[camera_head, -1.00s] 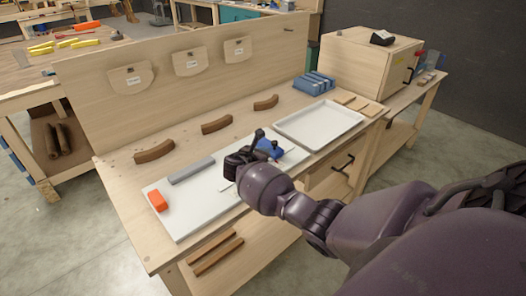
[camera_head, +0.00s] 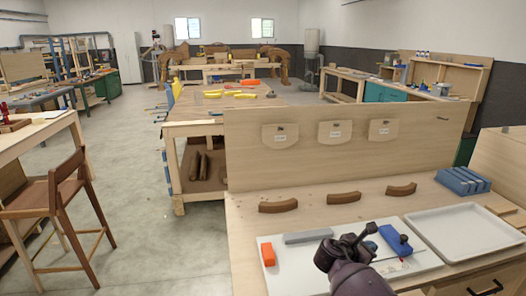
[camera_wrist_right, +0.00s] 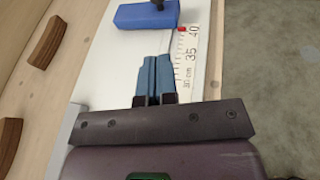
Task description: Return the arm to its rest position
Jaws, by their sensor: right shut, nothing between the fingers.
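My right gripper (camera_head: 362,236) is over the white board (camera_head: 283,268) on the wooden bench, left of a blue block (camera_head: 395,240). In the right wrist view its two blue-grey fingers (camera_wrist_right: 156,64) lie together, shut and empty. The blue block with a dark knob (camera_wrist_right: 147,15) is just beyond the fingertips there, with a gap between. A ruler strip (camera_wrist_right: 190,60) with numbers lies beside the fingers. Only the front of my right arm shows in the head view. My left gripper is not in view.
A grey bar (camera_head: 308,236) and an orange block (camera_head: 268,254) lie on the board. Several curved brown pieces (camera_head: 278,206) lie behind it. A white tray (camera_head: 465,232) is to the right. An upright panel (camera_head: 345,165) backs the bench. A wooden chair (camera_head: 50,200) stands left; floor between is clear.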

